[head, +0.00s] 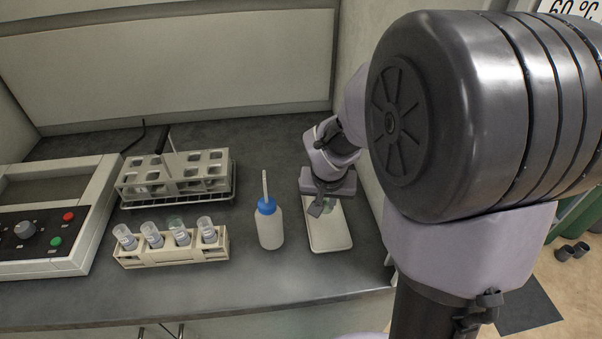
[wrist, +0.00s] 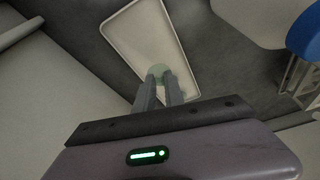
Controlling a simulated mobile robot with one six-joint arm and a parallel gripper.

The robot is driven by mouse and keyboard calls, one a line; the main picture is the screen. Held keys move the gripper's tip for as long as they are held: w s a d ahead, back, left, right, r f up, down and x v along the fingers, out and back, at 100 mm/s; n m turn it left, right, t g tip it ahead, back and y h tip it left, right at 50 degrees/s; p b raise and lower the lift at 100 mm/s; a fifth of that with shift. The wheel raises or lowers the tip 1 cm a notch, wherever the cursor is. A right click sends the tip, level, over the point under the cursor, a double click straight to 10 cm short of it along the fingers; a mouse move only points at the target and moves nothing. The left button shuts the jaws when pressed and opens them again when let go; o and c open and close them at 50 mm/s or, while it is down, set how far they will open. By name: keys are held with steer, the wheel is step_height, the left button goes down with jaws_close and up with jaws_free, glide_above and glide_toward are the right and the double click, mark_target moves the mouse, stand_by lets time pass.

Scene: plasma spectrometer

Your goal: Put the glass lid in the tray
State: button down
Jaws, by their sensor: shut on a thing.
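The white tray (head: 331,240) lies on the dark bench top, right of the wash bottle, and it also shows in the wrist view (wrist: 133,27). My gripper (head: 318,209) is over the tray, pointing down. In the wrist view its fingers (wrist: 159,78) are close together, shut on the glass lid (wrist: 161,69), a small pale green, see-through round piece. The lid appears over the tray's area. I cannot tell whether it touches the tray floor. In the head view the lid is mostly hidden by the gripper.
A wash bottle (head: 269,226) with a blue cap stands just left of the tray. A beige rack (head: 190,252) with several capped vials and a wire rack (head: 178,180) stand farther left. A control unit (head: 45,225) is at far left. A wall rises close right of the tray.

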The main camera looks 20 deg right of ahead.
mark_target(326, 208)
steer(key=f+b, duration=0.2)
steer(key=f, duration=0.1)
steer(key=shift+d+f, duration=0.2)
steer(key=shift+f, duration=0.1)
steer(key=shift+f, duration=0.2)
steer(key=c, duration=1.4)
jaws_free()
steer(key=shift+c, duration=0.2)
steer(key=shift+r, duration=0.1)
steer(key=a+p+v, duration=0.1)
steer(key=p+v, duration=0.4)
steer(key=v, duration=0.9)
steer(key=s+a+r+n+t+y, duration=0.1)
steer(key=s+a+r+y, duration=0.3)
steer(key=s+a, duration=0.9)
step_height(326, 208, up, 3)
steer(key=shift+s+r+n+t, duration=0.2)
steer(key=shift+n+t, duration=0.2)
steer(key=shift+t, duration=0.4)
